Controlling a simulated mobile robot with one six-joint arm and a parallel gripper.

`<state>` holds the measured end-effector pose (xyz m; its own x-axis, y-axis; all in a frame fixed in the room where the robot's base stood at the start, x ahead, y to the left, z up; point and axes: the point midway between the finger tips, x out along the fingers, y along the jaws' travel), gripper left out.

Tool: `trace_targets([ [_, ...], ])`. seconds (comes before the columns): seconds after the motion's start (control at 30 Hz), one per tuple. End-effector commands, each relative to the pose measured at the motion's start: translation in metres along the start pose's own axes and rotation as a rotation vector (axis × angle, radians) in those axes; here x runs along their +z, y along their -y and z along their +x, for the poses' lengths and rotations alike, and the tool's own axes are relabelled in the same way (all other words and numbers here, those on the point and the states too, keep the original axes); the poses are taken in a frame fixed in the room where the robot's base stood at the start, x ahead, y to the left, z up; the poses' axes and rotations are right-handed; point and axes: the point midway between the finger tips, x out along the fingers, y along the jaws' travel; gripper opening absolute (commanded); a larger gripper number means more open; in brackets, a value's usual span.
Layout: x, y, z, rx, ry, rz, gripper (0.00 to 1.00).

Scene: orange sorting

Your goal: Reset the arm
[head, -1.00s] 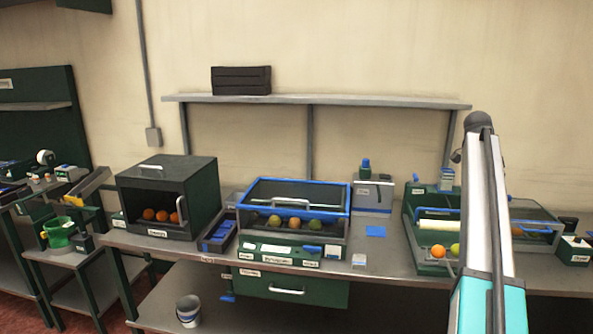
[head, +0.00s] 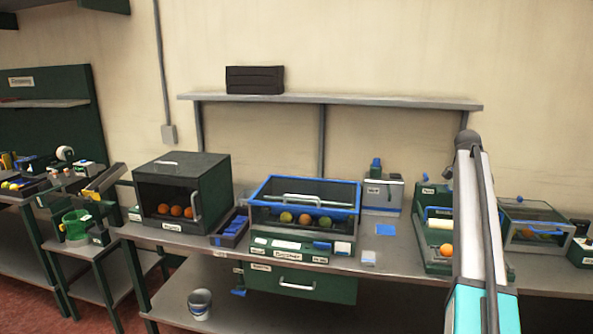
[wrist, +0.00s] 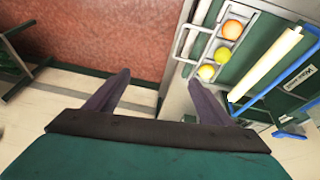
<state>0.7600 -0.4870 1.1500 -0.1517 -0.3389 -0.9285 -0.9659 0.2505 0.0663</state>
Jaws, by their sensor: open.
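My arm (head: 478,230) stands up at the right of the head view, in front of the bench; its gripper end is not clear there. In the wrist view my gripper (wrist: 160,85) is open, with two dark fingers spread and nothing between them. Below the fingers lie red floor and a pale floor strip. The fingers are apart from the fruits.
A dark green box (head: 182,165) with several oranges, a blue-rimmed case (head: 305,183) with fruits, and a roller unit (head: 436,200) stand on the grey bench (head: 190,240). A bucket (head: 200,303) sits on the lower shelf. A black crate (head: 254,79) is on the wall shelf.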

Motion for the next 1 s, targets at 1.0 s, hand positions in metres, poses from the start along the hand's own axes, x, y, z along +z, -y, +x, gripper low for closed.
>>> trace_targets([
  [1.0,0.317,-0.060,0.262,0.253,0.093,-0.402,0.75],
])
